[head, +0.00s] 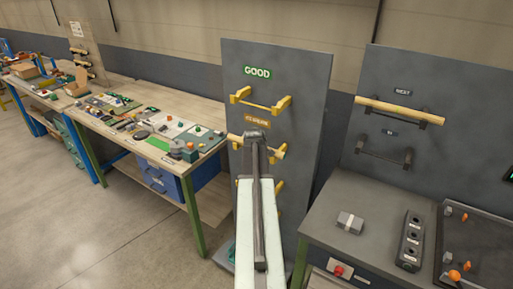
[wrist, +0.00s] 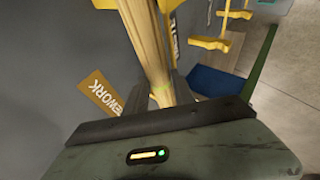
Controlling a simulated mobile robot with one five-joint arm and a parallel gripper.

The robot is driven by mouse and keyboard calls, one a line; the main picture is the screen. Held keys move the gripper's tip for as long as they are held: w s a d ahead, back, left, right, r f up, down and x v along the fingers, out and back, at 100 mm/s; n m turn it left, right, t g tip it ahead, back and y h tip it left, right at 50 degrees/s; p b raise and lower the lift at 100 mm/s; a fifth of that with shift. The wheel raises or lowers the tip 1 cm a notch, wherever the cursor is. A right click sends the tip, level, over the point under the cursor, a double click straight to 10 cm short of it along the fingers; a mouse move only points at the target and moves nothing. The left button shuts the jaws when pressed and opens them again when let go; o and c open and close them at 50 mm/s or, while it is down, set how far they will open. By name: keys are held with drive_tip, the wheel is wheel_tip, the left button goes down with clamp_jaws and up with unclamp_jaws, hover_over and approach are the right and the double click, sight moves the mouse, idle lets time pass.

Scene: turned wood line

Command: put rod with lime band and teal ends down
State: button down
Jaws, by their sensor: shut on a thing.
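My gripper (head: 257,138) is at the left grey panel, shut on a pale wooden rod (head: 280,153) just below the orange rework label (head: 256,121). In the wrist view the rod (wrist: 148,42) runs up and away from the jaws, with a faint yellow-green patch near them. I cannot make out teal ends. Yellow bracket parts (wrist: 168,5) show near the rod's far end. I cannot tell whether the rod touches them. My arm hides part of the rod and the brackets behind it.
The good brackets (head: 262,104) above look empty. More yellow brackets (head: 277,190) are lower down. On the right panel, a wooden rod (head: 395,110) lies on the upper holder; the lower holder (head: 384,155) is empty. A grey bench (head: 375,205) and a cluttered table (head: 205,145) flank the panel.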

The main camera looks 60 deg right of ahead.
drive_tip(key=c, duration=1.1)
unclamp_jaws()
drive_tip(key=shift+s, duration=0.15)
drive_tip(key=shift+o, duration=0.2)
drive_tip(key=shift+r+p, duration=0.2)
drive_tip(key=shift+p, duration=0.1)
drive_tip(key=p+v, duration=0.7)
drive_tip(key=v, duration=0.5)
drive_tip(key=shift+p, duration=0.4)
